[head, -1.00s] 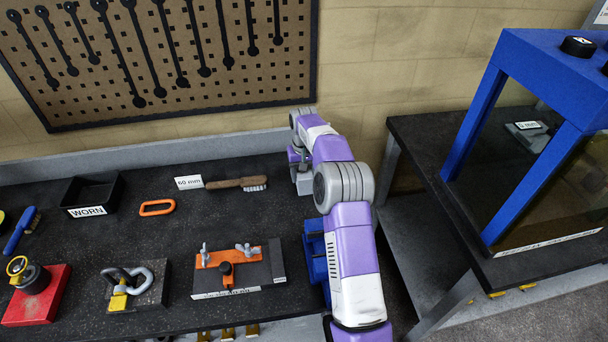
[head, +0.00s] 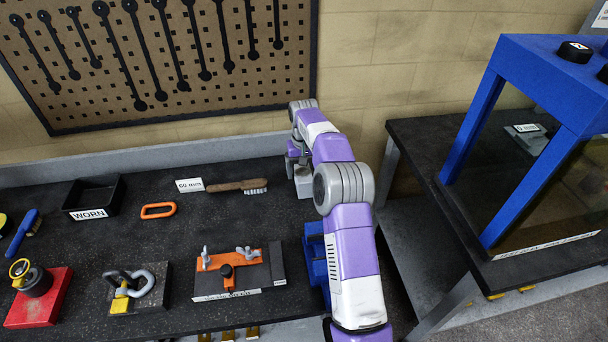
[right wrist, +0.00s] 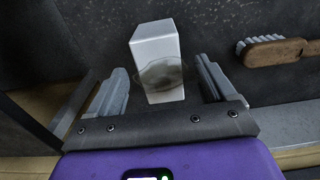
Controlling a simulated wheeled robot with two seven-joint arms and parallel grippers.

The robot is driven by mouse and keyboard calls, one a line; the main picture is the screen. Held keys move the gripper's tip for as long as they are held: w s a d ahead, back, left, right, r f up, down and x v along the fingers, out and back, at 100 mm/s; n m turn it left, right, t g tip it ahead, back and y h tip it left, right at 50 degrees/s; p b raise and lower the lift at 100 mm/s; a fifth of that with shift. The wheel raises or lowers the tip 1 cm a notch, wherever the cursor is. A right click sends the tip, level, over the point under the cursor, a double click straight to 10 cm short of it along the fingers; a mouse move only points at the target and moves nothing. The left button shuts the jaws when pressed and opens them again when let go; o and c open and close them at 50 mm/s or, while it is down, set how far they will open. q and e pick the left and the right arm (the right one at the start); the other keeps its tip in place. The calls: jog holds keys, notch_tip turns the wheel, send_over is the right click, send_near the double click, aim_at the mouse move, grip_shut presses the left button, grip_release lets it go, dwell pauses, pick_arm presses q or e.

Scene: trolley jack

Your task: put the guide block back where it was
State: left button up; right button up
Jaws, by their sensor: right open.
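A pale grey block, which looks like the guide block (right wrist: 158,55), stands upright on the dark bench in the right wrist view, with a dull smudge on its near face. It also shows in the head view (head: 305,187), partly hidden by my right arm, near the back right of the bench. My right gripper (right wrist: 161,78) is open, with one finger on each side of the block and a visible gap on both sides. It is small and partly hidden in the head view (head: 297,168). My left gripper is out of view.
A wire brush (head: 238,186) and a "60 mm" card (head: 189,185) lie left of the block. An orange clamp fixture (head: 232,270) and a blue bin (head: 314,252) are nearer. A blue-framed press (head: 490,150) stands right, beyond a gap.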

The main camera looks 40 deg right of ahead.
aim_at(304, 174)
notch_tip(304, 174, up, 9)
jog(key=p, duration=0.2)
jog(key=shift+f, duration=0.15)
dwell(0.4)
